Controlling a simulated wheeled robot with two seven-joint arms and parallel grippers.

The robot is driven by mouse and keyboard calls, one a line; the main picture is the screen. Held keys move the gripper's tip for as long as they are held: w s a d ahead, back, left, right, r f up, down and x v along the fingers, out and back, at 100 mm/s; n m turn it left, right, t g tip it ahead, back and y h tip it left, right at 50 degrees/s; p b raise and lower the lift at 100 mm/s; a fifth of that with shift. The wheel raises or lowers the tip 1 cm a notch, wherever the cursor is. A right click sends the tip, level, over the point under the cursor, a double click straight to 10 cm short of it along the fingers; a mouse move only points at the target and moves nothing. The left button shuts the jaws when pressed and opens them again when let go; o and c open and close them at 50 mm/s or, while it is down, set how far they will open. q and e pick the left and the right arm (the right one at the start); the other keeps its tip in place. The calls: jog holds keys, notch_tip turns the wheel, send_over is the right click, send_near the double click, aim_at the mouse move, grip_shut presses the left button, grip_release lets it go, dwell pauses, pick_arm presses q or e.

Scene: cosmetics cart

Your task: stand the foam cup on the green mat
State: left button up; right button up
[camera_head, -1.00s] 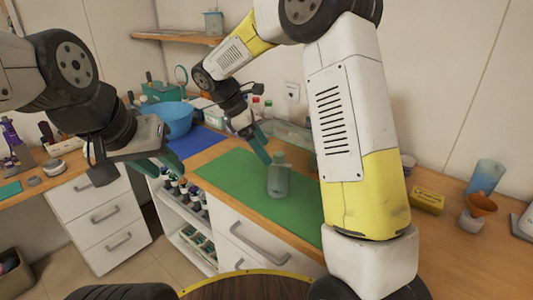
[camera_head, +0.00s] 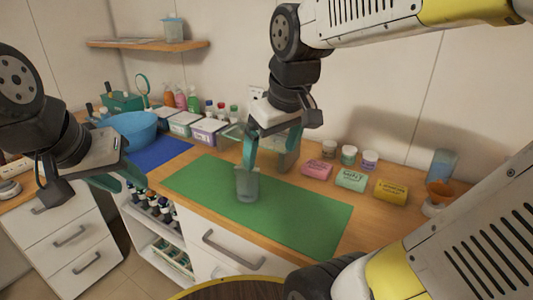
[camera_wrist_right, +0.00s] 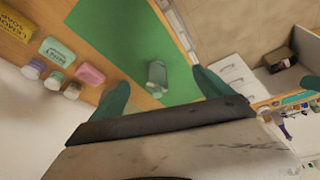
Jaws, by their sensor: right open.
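A grey-green cup (camera_head: 247,186), which I take for the foam cup, stands on the green mat (camera_head: 310,215) near its front edge. In the right wrist view the cup (camera_wrist_right: 157,75) shows beyond my fingers, over the green mat (camera_wrist_right: 115,35). My right gripper (camera_head: 266,160) is open, above and just behind the cup; one teal finger overlaps the cup's top in the head view. In the right wrist view its fingers (camera_wrist_right: 162,90) are spread with nothing between the tips. My left gripper (camera_head: 120,180) is open and empty, left of the mat.
A blue mat (camera_head: 160,152) and blue bowl (camera_head: 135,130) lie to the left. Soap boxes, including a yellow one (camera_head: 391,191), small jars and a blue tumbler (camera_head: 442,165) stand to the right. The mat's right part is clear.

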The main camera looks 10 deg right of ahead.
jog(key=s+m+t, duration=0.1)
jog(key=s+m, duration=0.1)
jog(key=s+m+t+y, duration=0.1)
jog(key=s+m, duration=0.1)
jog(key=shift+d+f, duration=0.1)
jog(key=shift+d, duration=0.1)
